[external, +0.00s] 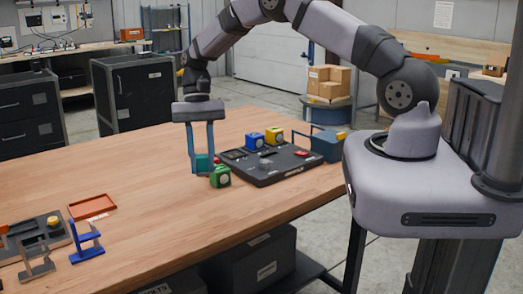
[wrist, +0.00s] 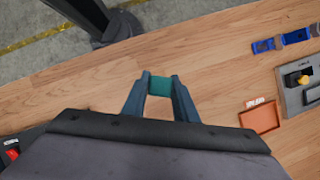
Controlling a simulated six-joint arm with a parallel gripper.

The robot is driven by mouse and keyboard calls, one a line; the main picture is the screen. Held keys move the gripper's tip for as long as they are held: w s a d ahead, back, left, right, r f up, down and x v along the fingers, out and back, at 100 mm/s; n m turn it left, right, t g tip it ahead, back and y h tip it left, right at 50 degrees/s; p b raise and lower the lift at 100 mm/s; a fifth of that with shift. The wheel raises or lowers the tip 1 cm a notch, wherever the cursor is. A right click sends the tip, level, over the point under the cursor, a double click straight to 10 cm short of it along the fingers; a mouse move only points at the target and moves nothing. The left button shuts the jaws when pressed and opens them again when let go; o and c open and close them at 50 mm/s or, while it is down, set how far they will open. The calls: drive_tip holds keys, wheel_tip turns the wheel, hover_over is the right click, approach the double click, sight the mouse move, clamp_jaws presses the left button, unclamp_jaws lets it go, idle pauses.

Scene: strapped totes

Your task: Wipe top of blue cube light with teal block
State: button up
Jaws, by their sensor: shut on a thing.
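My gripper (external: 203,166) is shut on the teal block (external: 202,160), low over the wooden table at the left end of the dark board. In the wrist view, the teal block (wrist: 160,84) sits between the two fingertips of my gripper (wrist: 160,82). The blue cube light (external: 255,140) stands on the back part of the dark board, to the right of my gripper and apart from it. It cannot be made out in the wrist view. Whether the teal block touches the table is not clear.
A green cube (external: 220,177) stands just right of my gripper. A blue-grey tote (external: 326,147) is at the right. An orange tray (external: 92,207) lies front left; bare table lies between.

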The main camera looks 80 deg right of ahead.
drive_tip(key=s+d+r+m+t+h+p, duration=0.1)
drive_tip(key=s+d+m+h+p, duration=0.1)
drive_tip(key=d+m, duration=0.8)
drive_tip(key=s+d+r+m+t+h+p, duration=0.2)
drive_tip(key=s+d+m+h, duration=0.1)
drive_tip(key=d+m, duration=0.7)
drive_tip(key=s+d+r+m+t+h+p, duration=0.1)
drive_tip(key=s+d+m, duration=0.4)
drive_tip(key=d+m, duration=0.5)
drive_tip(key=d+r+h+p, duration=0.1)
drive_tip(key=d, duration=0.5)
drive_tip(key=shift+d+r+m+t, duration=0.2)
drive_tip(key=shift+m+t, duration=0.1)
drive_tip(key=shift+m, duration=0.1)
drive_tip(key=shift+f, duration=0.1)
